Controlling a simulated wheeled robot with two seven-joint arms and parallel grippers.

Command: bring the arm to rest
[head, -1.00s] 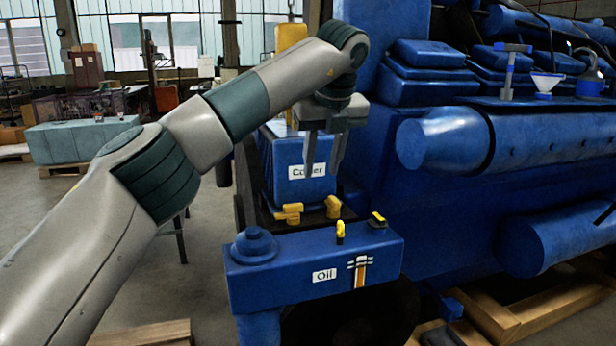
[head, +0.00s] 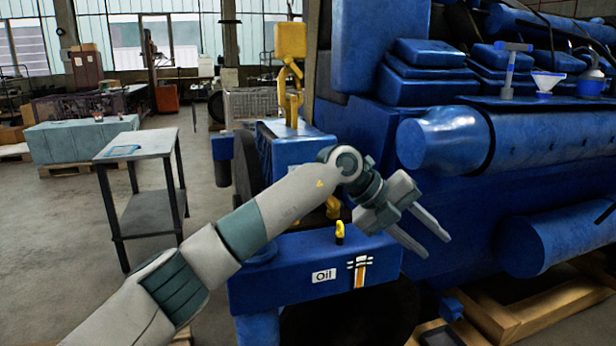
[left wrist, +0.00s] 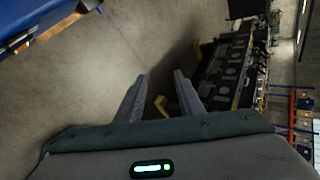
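My left gripper (head: 432,234) is in the head view, in front of the blue engine and just right of the blue oil box (head: 290,268). Its two fingers are spread apart with nothing between them. They point down and to the right. My right gripper is not in the frames.
The blue engine (head: 540,145) fills the right side, with a hammer-like tool (head: 508,72), a funnel (head: 546,84) and an oil can (head: 590,82) on its ledge. A grey side table (head: 140,150) stands at left. A wooden pallet (head: 520,310) lies at lower right. The left floor is open.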

